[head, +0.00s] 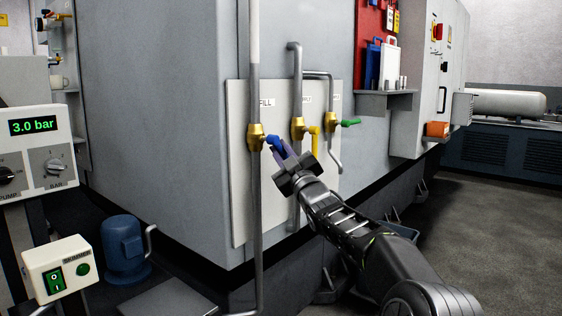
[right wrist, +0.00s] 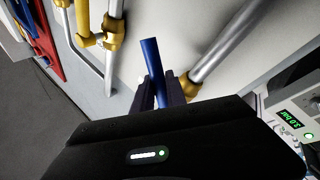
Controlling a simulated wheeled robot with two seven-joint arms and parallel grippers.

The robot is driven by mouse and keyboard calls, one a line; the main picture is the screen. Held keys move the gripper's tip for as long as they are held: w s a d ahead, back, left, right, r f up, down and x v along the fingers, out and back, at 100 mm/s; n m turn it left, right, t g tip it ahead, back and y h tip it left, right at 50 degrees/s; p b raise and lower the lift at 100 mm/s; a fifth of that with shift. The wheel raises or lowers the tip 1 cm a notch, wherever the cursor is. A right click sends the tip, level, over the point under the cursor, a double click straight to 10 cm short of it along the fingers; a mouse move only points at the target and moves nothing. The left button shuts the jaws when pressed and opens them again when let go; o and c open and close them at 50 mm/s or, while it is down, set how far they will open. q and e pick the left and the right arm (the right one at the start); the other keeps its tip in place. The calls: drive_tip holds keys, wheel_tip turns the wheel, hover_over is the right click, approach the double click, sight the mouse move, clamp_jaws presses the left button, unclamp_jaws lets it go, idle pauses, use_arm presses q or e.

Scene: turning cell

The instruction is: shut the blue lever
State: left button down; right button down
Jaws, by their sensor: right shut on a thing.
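The blue lever (head: 273,142) is on a brass valve (head: 256,138) on the left grey pipe of the wall panel, under a label ending in "ILL". It points right and slightly down from the valve. My right gripper (head: 284,150) is shut on the blue lever. In the right wrist view the blue lever (right wrist: 151,62) stands between the two dark fingers (right wrist: 158,92), with its end showing beyond them. The far side of the grip is hidden by the gripper body. My left gripper is not in view.
A yellow lever (head: 315,140) and a green lever (head: 349,123) are on valves just right of the blue one. Grey pipes (head: 297,75) run up the panel (head: 238,195). A shelf (head: 385,101) is at upper right. Open floor (head: 480,220) lies right.

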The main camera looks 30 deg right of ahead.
drive_tip(key=n, duration=0.1)
drive_tip(key=n+t+y, duration=0.1)
drive_tip(key=shift+w+d+r+n, duration=0.15)
drive_tip(key=shift+d+n, duration=0.15)
drive_tip(key=shift+n, duration=0.1)
drive_tip(key=n+y, duration=0.1)
drive_tip(key=n, duration=0.1)
drive_tip(key=r+n+t+y, duration=0.1)
drive_tip(key=n+y, duration=0.1)
drive_tip(key=shift+w+d+p, duration=0.1)
drive_tip(key=shift+d+p, duration=0.1)
drive_tip(key=shift+p, duration=0.15)
drive_tip(key=n+y, duration=0.1)
drive_tip(key=n+y+p, duration=0.1)
drive_tip(key=n, duration=0.1)
drive_tip(key=shift+d+r+y, duration=0.1)
drive_tip(key=shift+r+y, duration=0.3)
drive_tip(key=shift+r+n+y+p, duration=0.2)
drive_tip(key=shift+n+y+p, duration=0.15)
drive_tip(key=shift+n+y, duration=0.55)
drive_tip(key=shift+r+n+y+p, duration=0.15)
drive_tip(key=shift+n+y+p, duration=0.3)
drive_tip(key=shift+n, duration=0.8)
drive_tip(key=shift+r+n+y+p, duration=0.2)
drive_tip(key=shift+n+y+p, duration=0.1)
drive_tip(key=shift+n+y, duration=0.6)
drive_tip(key=shift+n, duration=0.25)
drive_tip(key=c, duration=1.3)
unclamp_jaws()
drive_tip(key=shift+c, duration=0.2)
